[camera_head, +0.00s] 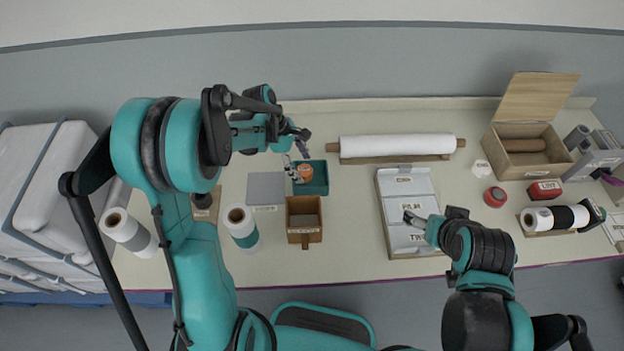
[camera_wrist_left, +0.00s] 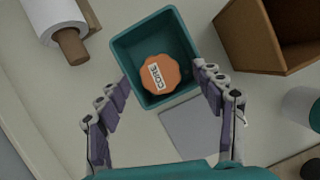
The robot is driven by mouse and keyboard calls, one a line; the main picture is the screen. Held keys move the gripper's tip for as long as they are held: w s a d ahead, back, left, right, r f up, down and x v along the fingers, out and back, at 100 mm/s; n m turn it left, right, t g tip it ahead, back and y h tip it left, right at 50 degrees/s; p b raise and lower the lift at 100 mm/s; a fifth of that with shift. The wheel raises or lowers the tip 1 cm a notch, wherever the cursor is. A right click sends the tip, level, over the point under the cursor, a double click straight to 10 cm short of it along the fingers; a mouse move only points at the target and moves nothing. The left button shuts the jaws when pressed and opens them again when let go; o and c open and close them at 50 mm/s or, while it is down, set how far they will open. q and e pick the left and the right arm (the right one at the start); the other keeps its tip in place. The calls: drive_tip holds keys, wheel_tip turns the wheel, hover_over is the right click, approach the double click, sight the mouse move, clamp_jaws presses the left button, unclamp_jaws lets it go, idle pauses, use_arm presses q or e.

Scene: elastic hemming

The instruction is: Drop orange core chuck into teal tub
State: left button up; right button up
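The orange core chuck (camera_head: 304,173), labelled CORE, lies inside the teal tub (camera_head: 323,187), toward one side of it. Both show in the left wrist view, the chuck (camera_wrist_left: 166,75) against the floor of the tub (camera_wrist_left: 134,47). My left gripper (camera_head: 297,150) is over the far left edge of the tub. In the left wrist view its fingers (camera_wrist_left: 163,100) are spread wide on either side of the tub, with nothing between the tips. My right gripper (camera_head: 413,218) is over the white labelled panels, and its fingers are too small to read.
A brown open box (camera_head: 305,238) stands just in front of the tub, and a grey plate (camera_head: 266,189) lies to its left. White rolls (camera_head: 241,228) stand further left. A long white roll (camera_head: 397,146) lies behind right. A tray of white panels (camera_head: 410,190) is at centre right.

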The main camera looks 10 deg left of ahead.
use_arm(q)
drive_tip(key=v, duration=1.2)
drive_tip(key=shift+d, duration=0.1)
drive_tip(key=s+d+f+m+t+y+b, duration=0.1)
drive_tip(key=s+m+t+y+b, duration=0.1)
drive_tip(key=s+m, duration=0.6)
drive_tip(key=s+d+f+m+t+y+b, duration=0.1)
drive_tip(key=s+m+t+y+b, duration=0.1)
drive_tip(key=s+m+t, duration=0.3)
drive_tip(key=s+m, duration=0.4)
drive_tip(key=m, duration=0.1)
drive_tip(key=shift+d+y, duration=0.3)
drive_tip(key=shift+d, duration=0.05)
